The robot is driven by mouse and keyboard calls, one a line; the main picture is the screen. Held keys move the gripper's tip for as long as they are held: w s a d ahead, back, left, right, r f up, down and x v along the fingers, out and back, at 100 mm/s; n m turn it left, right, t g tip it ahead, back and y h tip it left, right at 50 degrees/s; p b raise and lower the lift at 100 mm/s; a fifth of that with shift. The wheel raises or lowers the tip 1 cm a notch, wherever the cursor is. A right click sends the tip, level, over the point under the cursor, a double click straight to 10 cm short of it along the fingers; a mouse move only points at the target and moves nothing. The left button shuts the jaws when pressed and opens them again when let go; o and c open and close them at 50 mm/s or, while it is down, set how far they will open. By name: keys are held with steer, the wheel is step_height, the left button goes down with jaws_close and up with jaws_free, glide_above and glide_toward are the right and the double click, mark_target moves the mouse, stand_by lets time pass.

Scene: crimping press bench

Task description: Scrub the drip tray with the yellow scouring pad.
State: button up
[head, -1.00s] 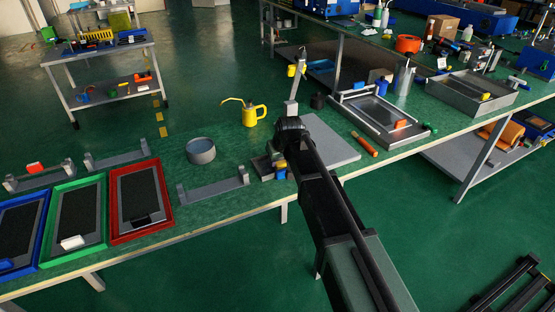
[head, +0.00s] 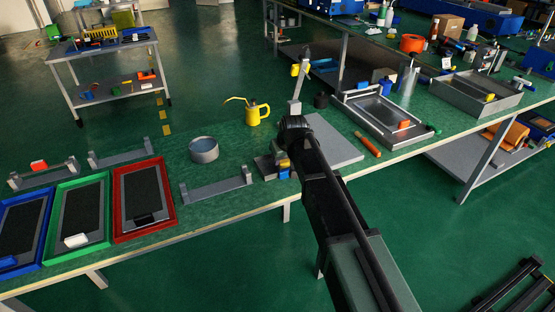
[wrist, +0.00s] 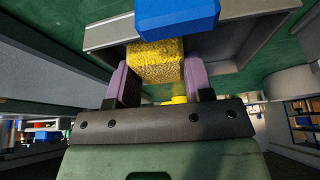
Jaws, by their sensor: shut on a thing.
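The yellow scouring pad (wrist: 155,60) is between the two purple fingers of my gripper (wrist: 157,76) in the wrist view. The gripper is shut on it. The pad is at a grey holder (wrist: 103,37), beside a blue block (wrist: 177,16); I cannot tell whether it is clear of the holder. In the head view my gripper (head: 284,158) is low at the holder (head: 264,167), partly hidden by my arm. A shallow metal tray (head: 357,109) with an orange block and a deeper metal tray (head: 452,97) with a yellow item stand at right. I cannot tell which is the drip tray.
A grey plate (head: 335,145) lies right of my gripper, with an orange-handled tool (head: 367,144) beside it. A yellow oil can (head: 255,114) and a grey round pot (head: 204,150) stand left and behind. Blue, green and red trays (head: 168,196) line the left bench. A lamp-like post (head: 298,85) rises behind.

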mark_target(270, 167)
steer(key=shift+s+a+f, duration=0.1)
steer(key=shift+s+a, duration=0.5)
steer(key=shift+a, duration=0.4)
steer(key=shift+s+a+f, duration=0.1)
steer(key=shift+s+a, duration=0.5)
steer(key=shift+a, duration=0.35)
steer(key=shift+r, duration=0.1)
step_height(270, 167, up, 5)
steer(key=p, duration=0.5)
steer(key=shift+w, duration=0.1)
